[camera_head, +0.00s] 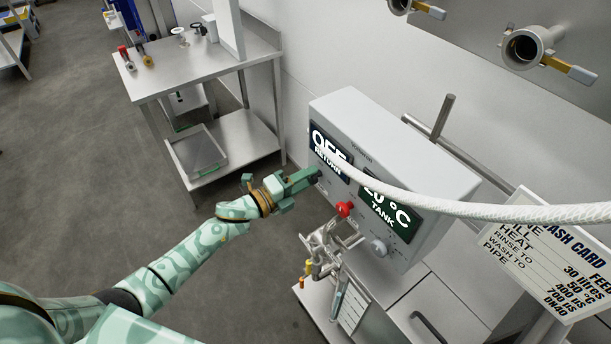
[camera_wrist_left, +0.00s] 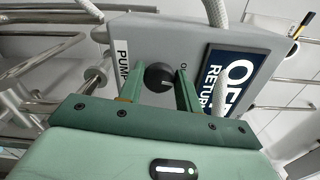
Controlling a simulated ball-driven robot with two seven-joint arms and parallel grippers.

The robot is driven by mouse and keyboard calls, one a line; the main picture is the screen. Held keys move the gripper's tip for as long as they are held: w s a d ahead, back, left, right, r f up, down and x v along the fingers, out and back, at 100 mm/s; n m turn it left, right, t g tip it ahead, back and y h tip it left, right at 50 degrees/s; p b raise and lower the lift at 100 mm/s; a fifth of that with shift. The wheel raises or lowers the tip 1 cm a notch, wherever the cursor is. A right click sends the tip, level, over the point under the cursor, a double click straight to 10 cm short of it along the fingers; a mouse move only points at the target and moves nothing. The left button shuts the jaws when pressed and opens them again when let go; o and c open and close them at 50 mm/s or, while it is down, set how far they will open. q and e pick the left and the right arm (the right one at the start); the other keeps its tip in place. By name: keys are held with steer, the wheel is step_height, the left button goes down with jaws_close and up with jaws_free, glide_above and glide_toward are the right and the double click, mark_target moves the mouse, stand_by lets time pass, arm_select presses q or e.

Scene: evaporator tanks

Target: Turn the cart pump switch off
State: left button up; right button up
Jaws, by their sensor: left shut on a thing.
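The cart's grey control box (camera_head: 345,108) shows a dark display reading "OFF RETURN" (camera_head: 330,155). The display also shows in the left wrist view (camera_wrist_left: 229,80). My left gripper (camera_head: 316,173) reaches the box's front face below that display. In the left wrist view its green fingers (camera_wrist_left: 160,88) stand on both sides of the black round pump switch (camera_wrist_left: 160,76), beside a "PUMP" label (camera_wrist_left: 121,62). The gripper is shut on the switch. In the head view the gripper hides the switch. My right gripper is not in view.
A second display (camera_head: 385,212) reads about 20 °C for the tank. A red button (camera_head: 345,209) and a grey knob (camera_head: 379,248) sit on the box. A white hose (camera_head: 450,207) crosses in front of it. A steel table (camera_head: 195,68) stands back left.

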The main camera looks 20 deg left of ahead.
arm_select(q)
steer(key=shift+n, duration=0.8)
steer(key=shift+f+p, duration=0.1)
steer(key=shift+p, duration=0.2)
steer(key=o, duration=0.9)
steer(key=v, duration=1.6)
steer(key=shift+s+a, duration=0.15)
steer(key=shift+a, duration=0.05)
steer(key=shift+n, duration=0.3)
